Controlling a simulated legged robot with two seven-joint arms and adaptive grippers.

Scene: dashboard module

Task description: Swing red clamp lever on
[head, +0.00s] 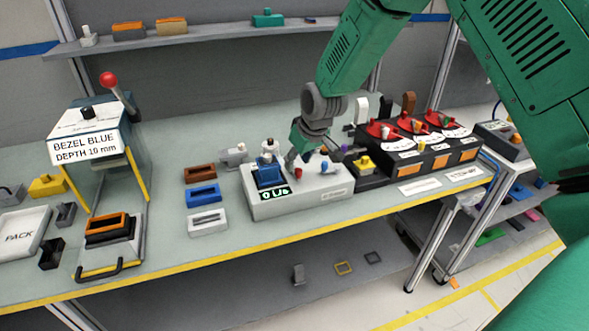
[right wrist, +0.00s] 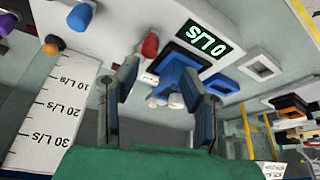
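A white test box (head: 318,198) with a green "0 L/s" display stands mid-table, a blue part (head: 268,176) seated on its left end. A small red lever or knob (head: 300,173) sits on its top, beside the blue part; it also shows in the right wrist view (right wrist: 150,46). My right gripper (head: 304,157) is above the box, close behind the red piece. In the right wrist view its fingers (right wrist: 162,104) are apart and empty, with the blue part and pale cylinders seen beyond the gap. Contact with the red piece cannot be told. My left gripper is out of view.
A blue knob (head: 325,167) stands right of the red piece. A dark unit with red dials (head: 420,150) is at the right. Brown, blue and white trays (head: 203,195) lie left of the box. A press with a red-ball lever (head: 108,80) stands far left.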

